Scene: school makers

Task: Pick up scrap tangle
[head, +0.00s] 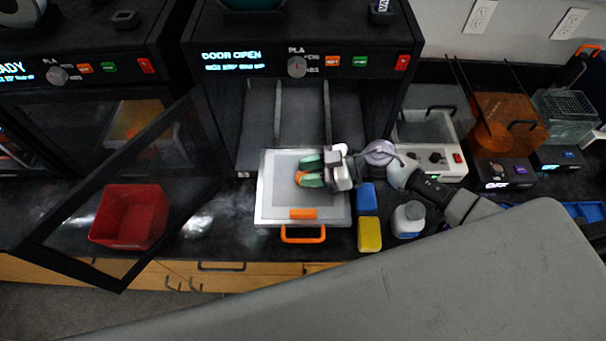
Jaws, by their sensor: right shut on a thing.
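The scrap tangle (301,178) shows as a small orange piece on the light grey build plate (270,209), in front of the open printer. My right gripper (307,171) reaches in from the right, low over the plate, with its green-tipped fingers shut on the tangle. The fingers hide part of the tangle, and I cannot tell whether it still touches the plate. My left gripper is not in view.
The printer (215,110) has its door (60,225) swung open to the left. A red bin (128,215) stands behind it. Blue (367,197) and yellow (369,234) blocks and a white bottle (408,219) stand right of the plate.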

